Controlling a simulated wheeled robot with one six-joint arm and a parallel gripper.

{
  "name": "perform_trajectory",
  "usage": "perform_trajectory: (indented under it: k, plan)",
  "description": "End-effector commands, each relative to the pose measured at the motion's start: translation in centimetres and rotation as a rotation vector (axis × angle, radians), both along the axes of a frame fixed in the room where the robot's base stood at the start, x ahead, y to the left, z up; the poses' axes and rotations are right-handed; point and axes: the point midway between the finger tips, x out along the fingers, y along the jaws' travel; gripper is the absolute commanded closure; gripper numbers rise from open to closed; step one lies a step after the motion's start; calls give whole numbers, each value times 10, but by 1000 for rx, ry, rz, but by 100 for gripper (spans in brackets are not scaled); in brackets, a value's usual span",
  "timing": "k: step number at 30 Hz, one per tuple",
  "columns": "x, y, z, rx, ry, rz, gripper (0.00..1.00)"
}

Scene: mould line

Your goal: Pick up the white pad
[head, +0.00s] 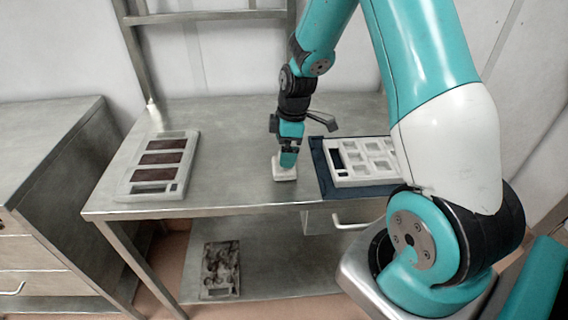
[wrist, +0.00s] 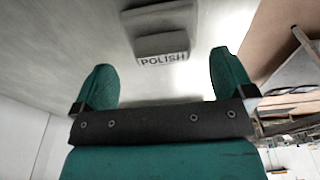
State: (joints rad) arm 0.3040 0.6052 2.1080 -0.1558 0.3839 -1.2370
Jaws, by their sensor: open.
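The white pad (head: 284,174) lies on the steel table near its front edge, left of the dark mat. In the wrist view the pad (wrist: 160,20) looks grey, with a raised block on it and a label reading POLISH. My gripper (head: 288,161) points down right over the pad and hides part of it in the head view. In the wrist view my gripper (wrist: 160,62) has its two teal fingers wide apart, with the pad ahead, in line with the gap. I cannot tell whether the fingers reach down beside it.
A pale tray (head: 178,136) with dark red panels lies on the table's left. A white tray with square compartments (head: 360,181) lies on a dark mat (head: 322,176) at right. The steel table (head: 232,150) is bare between. A patterned plate (head: 220,268) lies on the lower shelf.

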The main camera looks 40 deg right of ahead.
Motion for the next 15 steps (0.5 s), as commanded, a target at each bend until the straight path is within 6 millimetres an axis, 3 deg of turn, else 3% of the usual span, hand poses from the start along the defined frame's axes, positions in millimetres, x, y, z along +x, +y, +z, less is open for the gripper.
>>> perform_trajectory:
  k: [10, 15]
  plan:
    - [0, 5, -41, 0, 4, -1, 0]
    - [1, 7, -52, -1, 1, -1, 0]
